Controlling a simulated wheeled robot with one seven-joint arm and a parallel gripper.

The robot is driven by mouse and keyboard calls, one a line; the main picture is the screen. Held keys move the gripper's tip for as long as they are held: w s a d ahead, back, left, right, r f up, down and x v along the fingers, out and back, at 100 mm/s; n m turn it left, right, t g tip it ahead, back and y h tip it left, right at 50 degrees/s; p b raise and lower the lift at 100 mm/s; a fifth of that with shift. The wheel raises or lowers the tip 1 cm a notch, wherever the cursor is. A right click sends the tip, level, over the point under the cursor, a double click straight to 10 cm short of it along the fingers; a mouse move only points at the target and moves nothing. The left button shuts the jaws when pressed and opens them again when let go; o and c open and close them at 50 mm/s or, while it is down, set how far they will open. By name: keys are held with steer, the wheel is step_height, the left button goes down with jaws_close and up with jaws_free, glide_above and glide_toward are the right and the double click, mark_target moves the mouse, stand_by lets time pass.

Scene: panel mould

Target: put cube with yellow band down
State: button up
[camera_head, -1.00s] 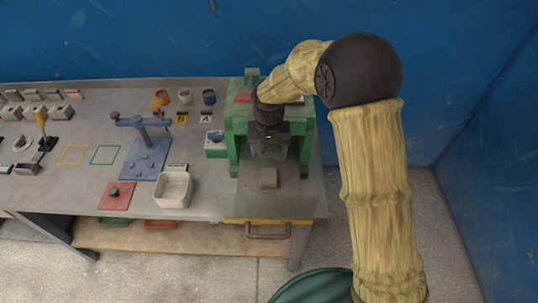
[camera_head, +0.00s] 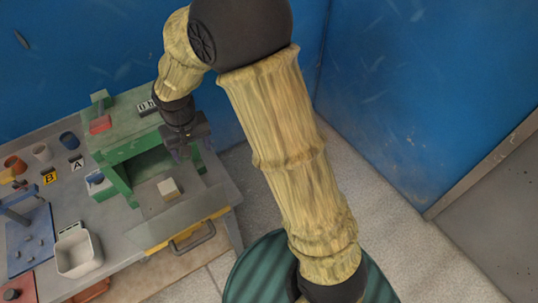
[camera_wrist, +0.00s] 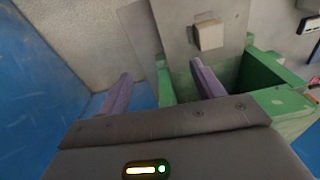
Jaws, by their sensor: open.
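A pale cube (camera_head: 168,188) rests on a grey plate (camera_head: 150,203) at the front of the green press frame. It also shows in the wrist view (camera_wrist: 208,36), on the grey plate; I cannot make out a yellow band on it. My gripper (camera_head: 184,155) is open and empty in the head view, at the right side of the press, above and behind the cube. In the wrist view my gripper's two purple-grey fingers (camera_wrist: 160,82) are spread wide with nothing between them. The cube lies beyond the right finger's tip, apart from it.
The green press frame (camera_head: 122,152) stands close beside my gripper. A yellow-edged drawer with a handle (camera_head: 192,238) is below the plate. A white bin (camera_head: 78,252) and blue stand plate (camera_head: 30,240) are at left. Open floor lies right of the table.

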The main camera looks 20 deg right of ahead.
steer(key=s+d+r+m+t, duration=0.1)
steer(key=s+d, duration=0.5)
steer(key=d, duration=0.3)
steer(key=s+d+r+m, duration=0.1)
steer(key=s+d+r, duration=0.1)
steer(key=s+d, duration=0.4)
steer(key=d, duration=0.3)
steer(key=shift+r+t, duration=0.25)
steer(key=shift+t, duration=0.15)
